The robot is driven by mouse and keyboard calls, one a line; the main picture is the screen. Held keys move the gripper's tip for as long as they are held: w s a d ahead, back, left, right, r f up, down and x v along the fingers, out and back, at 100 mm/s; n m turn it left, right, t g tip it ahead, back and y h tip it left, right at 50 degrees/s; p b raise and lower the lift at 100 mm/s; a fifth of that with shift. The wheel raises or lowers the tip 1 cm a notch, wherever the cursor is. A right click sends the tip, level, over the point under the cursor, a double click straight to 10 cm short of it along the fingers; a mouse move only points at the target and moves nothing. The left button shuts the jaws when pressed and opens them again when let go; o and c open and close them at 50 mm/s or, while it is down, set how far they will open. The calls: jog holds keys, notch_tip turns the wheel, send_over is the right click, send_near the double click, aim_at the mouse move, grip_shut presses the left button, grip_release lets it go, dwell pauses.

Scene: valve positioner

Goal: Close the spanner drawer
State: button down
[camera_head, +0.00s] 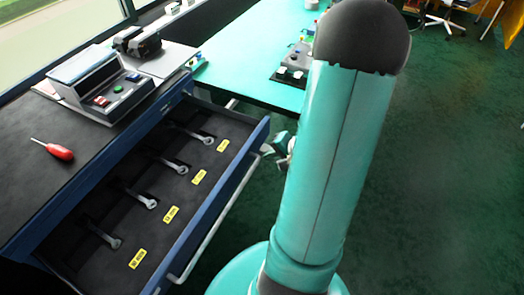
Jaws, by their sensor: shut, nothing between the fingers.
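The spanner drawer (225,176) is pulled out from the blue cabinet under the dark worktop. It lies open at the left of the head view. Several spanners (168,163) lie in its dark insert, each with a yellow label beside it. A pale bar handle (222,217) runs along the drawer's front. My gripper (281,143) shows in small part just right of the drawer's far front corner, mostly hidden behind my teal arm. It is shut and empty. I cannot tell whether it touches the drawer.
On the worktop (30,185) lie a red-handled screwdriver (58,151) and a grey control box (105,85) with buttons. A teal table (250,55) with a device (296,62) stands behind. The green floor (440,180) at the right is clear. A chair (445,18) stands far back.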

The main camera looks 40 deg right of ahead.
jog(key=shift+w+a+r, duration=0.1)
jog(key=shift+w+a, duration=0.15)
jog(key=shift+w, duration=0.5)
jog(key=shift+w+a, duration=0.25)
jog(key=shift+w, duration=0.45)
jog(key=w+a, duration=0.3)
jog(key=w, duration=0.7)
jog(key=w+a, duration=0.3)
jog(key=w, duration=0.7)
jog(key=w+a, duration=0.4)
jog(key=w, duration=0.7)
jog(key=shift+w+a+r, duration=0.15)
jog(key=shift+w+a, duration=0.05)
jog(key=shift+w, duration=0.15)
jog(key=shift+w+a, duration=0.1)
jog(key=shift+w, duration=0.05)
